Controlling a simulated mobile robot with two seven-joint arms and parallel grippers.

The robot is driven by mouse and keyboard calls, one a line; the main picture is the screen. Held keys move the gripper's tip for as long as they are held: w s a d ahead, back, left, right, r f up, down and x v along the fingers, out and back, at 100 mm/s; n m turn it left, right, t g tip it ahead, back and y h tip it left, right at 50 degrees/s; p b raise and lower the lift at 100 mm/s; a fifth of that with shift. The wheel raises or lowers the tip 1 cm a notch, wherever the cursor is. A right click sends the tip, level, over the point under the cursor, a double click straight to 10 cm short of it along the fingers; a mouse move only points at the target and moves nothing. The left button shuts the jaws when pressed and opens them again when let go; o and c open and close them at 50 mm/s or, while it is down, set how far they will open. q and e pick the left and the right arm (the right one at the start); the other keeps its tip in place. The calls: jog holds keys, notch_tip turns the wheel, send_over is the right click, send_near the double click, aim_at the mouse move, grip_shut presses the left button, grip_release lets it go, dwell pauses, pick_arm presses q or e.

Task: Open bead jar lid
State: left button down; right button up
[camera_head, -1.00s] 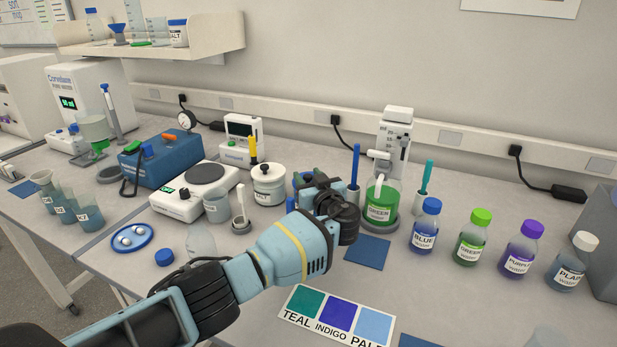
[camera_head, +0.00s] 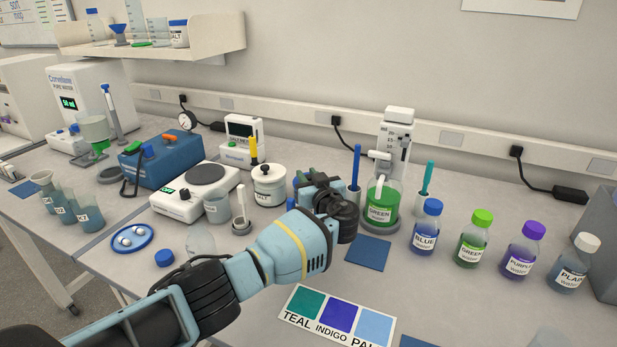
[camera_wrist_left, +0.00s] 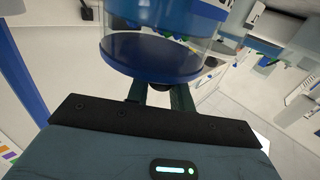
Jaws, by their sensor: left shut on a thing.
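The bead jar (camera_wrist_left: 112,50) shows close up in the left wrist view as a clear-walled round vessel with blue parts. Its blue lid (camera_wrist_left: 150,56) faces my left fingers. In the head view the jar is mostly hidden behind my left gripper (camera_head: 322,182), with only a little blue at its left side. In the wrist view my left gripper (camera_wrist_left: 158,97) has its two dark fingers on a small dark knob at the lid, and it is shut on it. Whether the lid is off the jar cannot be told. My right gripper is not in view.
A white salt jar (camera_head: 269,186) stands left of my gripper. A stirrer stand with a green beaker (camera_head: 381,203) is close on the right, with several capped bottles beyond. A blue mat (camera_head: 368,252) and a colour card (camera_head: 338,317) lie in front.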

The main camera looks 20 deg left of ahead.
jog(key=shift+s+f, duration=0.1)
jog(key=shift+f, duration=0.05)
pick_arm(q)
jog(key=shift+w, duration=0.1)
jog(key=shift+w+r+m+g+h+b, duration=0.1)
jog(key=shift+r+m+g+h+b, duration=0.2)
jog(key=shift+m+g+b, duration=0.1)
jog(key=shift+w+r+m+g, duration=0.2)
jog(key=shift+r+m+g, duration=0.1)
jog(key=shift+r, duration=0.05)
jog(key=shift+w+d+r+m+g+h, duration=0.1)
jog(key=shift+w+r+m+g+h, duration=0.3)
jog(key=shift+r+m+g+h, duration=0.15)
jog(key=shift+w+r+m+g, duration=0.15)
jog(key=shift+w+m+g, duration=0.2)
jog(key=shift+g, duration=0.1)
jog(key=shift+w+r+m+g+h+b, duration=0.25)
jog(key=shift+w+r+m+g+b, duration=0.1)
jog(key=shift+m+g+b, duration=0.25)
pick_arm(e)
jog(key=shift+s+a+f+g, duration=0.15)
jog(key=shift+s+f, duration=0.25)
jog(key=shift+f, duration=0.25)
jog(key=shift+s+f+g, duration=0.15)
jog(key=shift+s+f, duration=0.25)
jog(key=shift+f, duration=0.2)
pick_arm(q)
jog(key=shift+r, duration=0.1)
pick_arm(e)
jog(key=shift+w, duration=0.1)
